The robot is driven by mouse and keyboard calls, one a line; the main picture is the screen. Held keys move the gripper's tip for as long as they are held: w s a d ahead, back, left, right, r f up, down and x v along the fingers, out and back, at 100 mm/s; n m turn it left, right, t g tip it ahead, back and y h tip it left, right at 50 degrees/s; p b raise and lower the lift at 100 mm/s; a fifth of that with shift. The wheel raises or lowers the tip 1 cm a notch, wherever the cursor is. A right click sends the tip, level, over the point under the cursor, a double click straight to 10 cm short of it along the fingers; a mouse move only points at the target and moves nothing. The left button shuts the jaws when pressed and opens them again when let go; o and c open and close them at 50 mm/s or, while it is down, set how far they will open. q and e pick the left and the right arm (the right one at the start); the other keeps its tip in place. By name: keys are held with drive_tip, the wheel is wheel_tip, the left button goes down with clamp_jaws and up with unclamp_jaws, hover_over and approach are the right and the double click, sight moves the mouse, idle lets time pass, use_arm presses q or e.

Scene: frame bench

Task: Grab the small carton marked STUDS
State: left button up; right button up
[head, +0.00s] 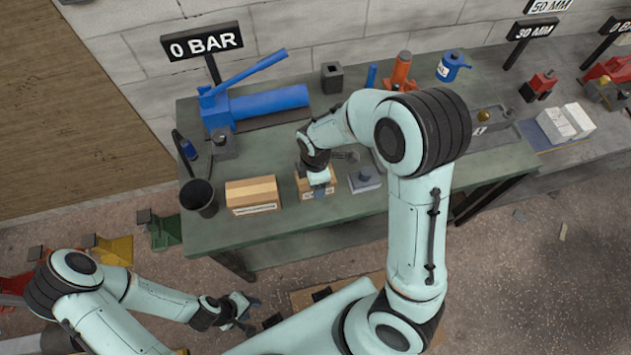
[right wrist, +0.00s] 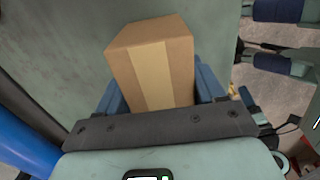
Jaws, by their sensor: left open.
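A small brown carton (head: 301,184) stands on the green bench, right of a wider carton, its front partly covered by my right gripper (head: 318,181). In the right wrist view the carton (right wrist: 152,65), with a pale tape strip, lies between the blue fingers of the right gripper (right wrist: 165,95). The fingers are close along both its sides; whether they press on it I cannot tell. No STUDS lettering is readable. My left gripper (head: 243,317) is open and empty, low in front of the bench.
The wider carton (head: 252,193) and a dark cup (head: 199,197) stand left of the small carton. A grey block with a knob (head: 365,180) is close on its right. A blue press (head: 255,100) lies behind. The bench's front strip is clear.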

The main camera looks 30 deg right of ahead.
drive_tip(key=shift+c, duration=0.8)
drive_tip(key=shift+w+r, duration=0.1)
drive_tip(key=shift+r, duration=0.05)
